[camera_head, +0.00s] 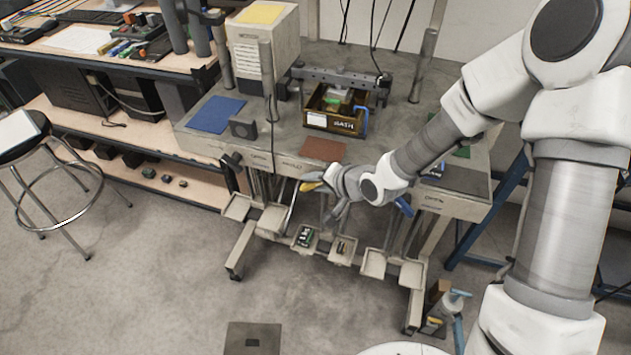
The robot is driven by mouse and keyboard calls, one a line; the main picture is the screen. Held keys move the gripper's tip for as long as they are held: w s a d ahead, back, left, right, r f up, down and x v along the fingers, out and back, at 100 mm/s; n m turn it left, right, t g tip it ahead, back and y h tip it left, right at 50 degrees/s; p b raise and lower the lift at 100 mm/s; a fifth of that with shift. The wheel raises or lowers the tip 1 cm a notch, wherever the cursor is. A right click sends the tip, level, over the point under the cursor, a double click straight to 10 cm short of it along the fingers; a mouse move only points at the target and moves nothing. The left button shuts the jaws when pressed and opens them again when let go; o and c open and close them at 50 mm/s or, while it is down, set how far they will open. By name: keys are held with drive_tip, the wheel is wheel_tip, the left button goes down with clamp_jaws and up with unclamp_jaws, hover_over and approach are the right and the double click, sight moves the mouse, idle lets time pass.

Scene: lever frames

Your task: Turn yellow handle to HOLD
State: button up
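The yellow handle (311,187) shows as a small yellow piece at the front edge of the grey workbench (225,148), just left of my gripper. A thin metal rod runs down and left from it. My gripper (329,198) is at the bench's front edge, right beside the yellow handle and partly over it. The fingers are small and dark here, so whether they touch or enclose the handle cannot be told. Labels are printed along the bench front. One at the right seems to read OPEN (433,198); the label behind my gripper is hidden.
A blue handle (403,206) hangs right of my gripper. A brown bin (335,121) and colored mats (215,114) are on top. A stool (20,135) stands left; the front floor is mostly clear.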

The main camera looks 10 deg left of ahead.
clamp_jaws()
drive_tip(key=shift+a+h+b, duration=0.1)
drive_tip(key=shift+h+b, duration=0.3)
drive_tip(key=shift+a+n+g+h+b, duration=0.15)
drive_tip(key=shift+n+h+b, duration=0.15)
drive_tip(key=shift+h+b, duration=0.65)
drive_tip(key=shift+a+n+g+h+b, duration=0.15)
drive_tip(key=shift+n+h+b, duration=0.15)
drive_tip(key=shift+h+b, duration=0.65)
drive_tip(key=shift+r+h+b, duration=0.1)
drive_tip(key=shift+h+b, duration=0.8)
drive_tip(key=shift+h, duration=0.1)
drive_tip(key=shift+r+n+h, duration=0.1)
drive_tip(key=shift+n+h, duration=0.3)
drive_tip(key=shift+h, duration=0.5)
drive_tip(key=h+p, duration=0.2)
drive_tip(key=h, duration=0.2)
drive_tip(key=shift+a+n+g, duration=0.1)
drive_tip(key=shift+n+g, duration=0.2)
drive_tip(key=shift+n, duration=0.1)
drive_tip(key=shift+f+n+h+p, duration=0.1)
drive_tip(key=shift+n+h+p, duration=0.25)
drive_tip(key=shift+h, duration=0.75)
drive_tip(key=shift+f+n+h+p, duration=0.15)
drive_tip(key=shift+h+p, duration=0.25)
drive_tip(key=shift+h, duration=0.7)
